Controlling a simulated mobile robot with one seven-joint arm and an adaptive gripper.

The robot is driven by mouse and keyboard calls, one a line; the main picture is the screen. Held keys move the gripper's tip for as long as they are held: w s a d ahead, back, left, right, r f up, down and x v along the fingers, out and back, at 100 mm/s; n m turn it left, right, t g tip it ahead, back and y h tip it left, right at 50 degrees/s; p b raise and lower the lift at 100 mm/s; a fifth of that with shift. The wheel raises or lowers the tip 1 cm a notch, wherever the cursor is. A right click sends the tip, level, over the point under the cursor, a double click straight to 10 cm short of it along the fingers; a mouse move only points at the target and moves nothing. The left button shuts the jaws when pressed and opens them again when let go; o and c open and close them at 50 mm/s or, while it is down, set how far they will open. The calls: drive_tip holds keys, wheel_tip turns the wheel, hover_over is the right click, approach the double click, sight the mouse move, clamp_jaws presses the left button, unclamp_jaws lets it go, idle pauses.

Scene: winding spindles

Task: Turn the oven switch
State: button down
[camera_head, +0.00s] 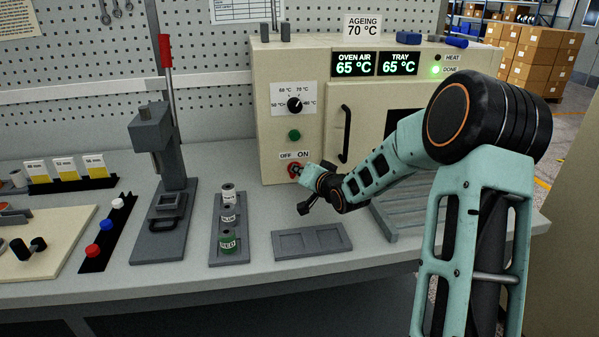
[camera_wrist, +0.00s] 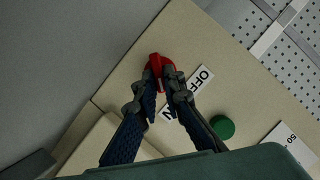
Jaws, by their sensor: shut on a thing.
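The oven (camera_head: 275,125) is a beige box at the back of the bench. Its red switch (camera_wrist: 158,64) sits low on the front panel under an OFF/ON label (camera_wrist: 198,82). In the head view the switch (camera_head: 294,170) is partly covered by my gripper (camera_head: 300,171). In the wrist view my gripper (camera_wrist: 166,80) has its two fingertips closed on the red switch. The switch's exact angle is hard to tell. Above it are a green button (camera_head: 294,135) and a black dial (camera_head: 294,105).
A grey two-pocket tray (camera_head: 283,246) lies empty below my wrist. Left of it a rack (camera_head: 213,256) holds small spools, and a press with a red lever (camera_head: 165,50) stands farther left. The oven's black door handle (camera_head: 345,135) is close to my forearm.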

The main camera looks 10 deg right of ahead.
drive_tip(key=shift+f+b, duration=0.1)
drive_tip(key=shift+b, duration=0.3)
drive_tip(key=n+b, duration=0.1)
drive_tip(key=b, duration=0.1)
drive_tip(key=n+h+b, duration=0.1)
drive_tip(key=b, duration=0.2)
drive_tip(key=shift+a+f, duration=0.15)
drive_tip(key=shift+a, duration=0.15)
drive_tip(key=n+h+b, duration=0.1)
drive_tip(key=n+b, duration=0.1)
drive_tip(key=b, duration=0.2)
drive_tip(key=shift+a+b, duration=0.2)
drive_tip(key=shift+b, duration=0.2)
drive_tip(key=shift+a+r+n+h+b, duration=0.15)
drive_tip(key=shift+r+n+h+b, duration=0.1)
drive_tip(key=shift+n+h+b, duration=0.5)
drive_tip(key=shift+r+n+h, duration=0.15)
drive_tip(key=shift+n+h, duration=0.2)
drive_tip(key=n+p, duration=0.1)
drive_tip(key=p, duration=0.1)
drive_tip(key=shift+a+r+h+p, duration=0.1)
drive_tip(key=shift+h+p, duration=0.2)
drive_tip(key=n+h+p, duration=0.1)
drive_tip(key=p, duration=0.2)
drive_tip(key=shift+n+p, duration=0.3)
drive_tip(key=shift+p, duration=0.1)
drive_tip(key=shift+f+n+h+p, duration=0.2)
drive_tip(key=shift+n+h+p, duration=0.1)
drive_tip(key=shift+p, duration=0.4)
drive_tip(key=shift+f, duration=0.1)
